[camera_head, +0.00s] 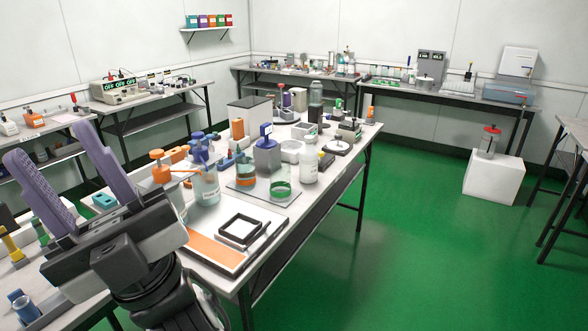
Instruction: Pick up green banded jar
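The green banded jar (281,189), a clear glass vessel with a green band, stands upright on a grey mat (258,197) on the middle table. A similar jar with an orange-brown band (246,174) stands left of it on the same mat. A white bottle (309,167) stands close to its right. My gripper (48,143) is at the lower left, with two purple fingers spread wide apart and nothing between them. It is well left of the jar in the picture.
A blue-topped device (267,155) stands behind the jars. A board with a black square frame (240,231) lies in front. Green floor (430,240) is clear to the right.

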